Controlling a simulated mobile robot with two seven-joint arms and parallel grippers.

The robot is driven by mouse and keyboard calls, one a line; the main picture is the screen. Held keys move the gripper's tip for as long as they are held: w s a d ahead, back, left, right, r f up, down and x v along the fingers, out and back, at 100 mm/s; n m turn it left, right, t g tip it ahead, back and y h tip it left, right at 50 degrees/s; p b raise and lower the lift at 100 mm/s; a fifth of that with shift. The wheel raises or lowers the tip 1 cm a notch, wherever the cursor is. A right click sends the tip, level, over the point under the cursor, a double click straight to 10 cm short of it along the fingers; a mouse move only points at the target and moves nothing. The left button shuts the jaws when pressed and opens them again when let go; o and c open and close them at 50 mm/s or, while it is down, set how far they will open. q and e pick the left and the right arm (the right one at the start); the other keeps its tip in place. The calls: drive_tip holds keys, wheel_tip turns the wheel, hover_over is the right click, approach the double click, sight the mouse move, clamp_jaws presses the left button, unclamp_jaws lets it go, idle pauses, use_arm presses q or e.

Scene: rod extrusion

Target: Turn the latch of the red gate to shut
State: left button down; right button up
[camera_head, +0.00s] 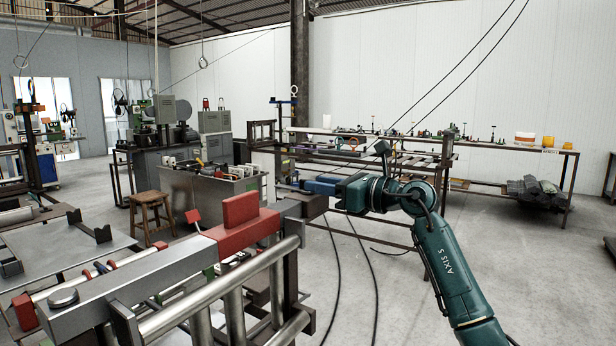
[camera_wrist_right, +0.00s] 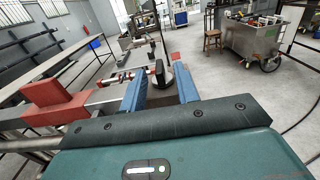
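The red gate (camera_head: 240,232) is a red block with an upright red piece on it, mounted on the metal frame left of centre. It also shows at the left of the right wrist view (camera_wrist_right: 62,110). Which part is its latch I cannot tell for sure. My right gripper (camera_head: 312,184) is just right of the gate, near the dark end block (camera_head: 300,206). In the wrist view its two blue fingers (camera_wrist_right: 161,88) stand apart. No held object shows between them; a grey bar with a dark round knob shows beyond. My left gripper is not in view.
Thick metal rails (camera_head: 220,290) run along the front of the frame. A wooden stool (camera_head: 152,212) and a grey metal cart (camera_head: 225,195) stand behind. A long workbench (camera_head: 480,143) runs along the back right. Open floor (camera_head: 540,260) lies right of my arm.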

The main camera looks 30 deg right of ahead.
drive_tip(key=shift+p+x, duration=0.3)
drive_tip(key=shift+x, duration=1.55)
drive_tip(key=shift+c, duration=0.5)
clamp_jaws()
